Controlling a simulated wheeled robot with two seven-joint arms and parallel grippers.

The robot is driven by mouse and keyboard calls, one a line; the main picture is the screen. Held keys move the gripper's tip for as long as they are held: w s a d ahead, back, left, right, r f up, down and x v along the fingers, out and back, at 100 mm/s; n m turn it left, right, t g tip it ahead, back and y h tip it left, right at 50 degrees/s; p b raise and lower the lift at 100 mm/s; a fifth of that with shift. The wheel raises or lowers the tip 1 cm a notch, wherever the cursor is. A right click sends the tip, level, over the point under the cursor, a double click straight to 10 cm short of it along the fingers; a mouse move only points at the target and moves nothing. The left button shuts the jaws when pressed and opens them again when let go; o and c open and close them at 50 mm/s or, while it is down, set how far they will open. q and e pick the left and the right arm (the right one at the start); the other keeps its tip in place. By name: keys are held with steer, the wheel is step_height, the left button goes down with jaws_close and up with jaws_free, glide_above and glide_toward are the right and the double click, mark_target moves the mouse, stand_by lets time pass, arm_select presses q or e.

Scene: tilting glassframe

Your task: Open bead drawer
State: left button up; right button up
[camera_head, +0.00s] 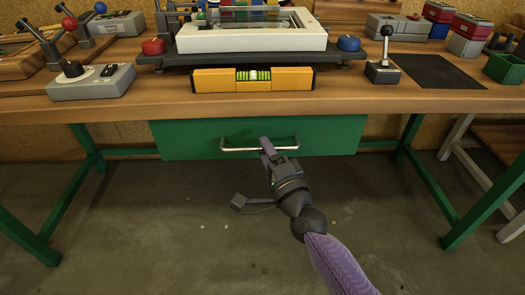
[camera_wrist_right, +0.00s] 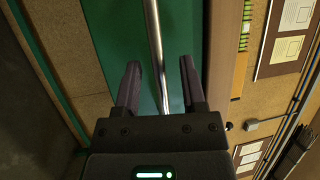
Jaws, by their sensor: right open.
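The green bead drawer (camera_head: 190,139) hangs under the wooden tabletop, and its front looks flush beneath the table edge. My right gripper (camera_head: 267,145) reaches up from below to the right half of the handle. In the right wrist view the handle (camera_wrist_right: 154,32) runs between the two spread fingers of the gripper (camera_wrist_right: 160,68), with gaps on both sides. The drawer front (camera_wrist_right: 120,35) lies behind it. The inside of the drawer is hidden. My left gripper is not in view.
On the workbench (camera_head: 130,109) a yellow spirit level (camera_head: 220,80) lies above the drawer, before a white-framed tilting device (camera_head: 190,39). Green table legs (camera_head: 440,195) flank open floor (camera_head: 150,230).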

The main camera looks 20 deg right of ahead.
steer(key=shift+w+a, duration=0.1)
steer(key=shift+w, duration=0.6)
jaws_close()
stand_by(0.4)
stand_by(0.6)
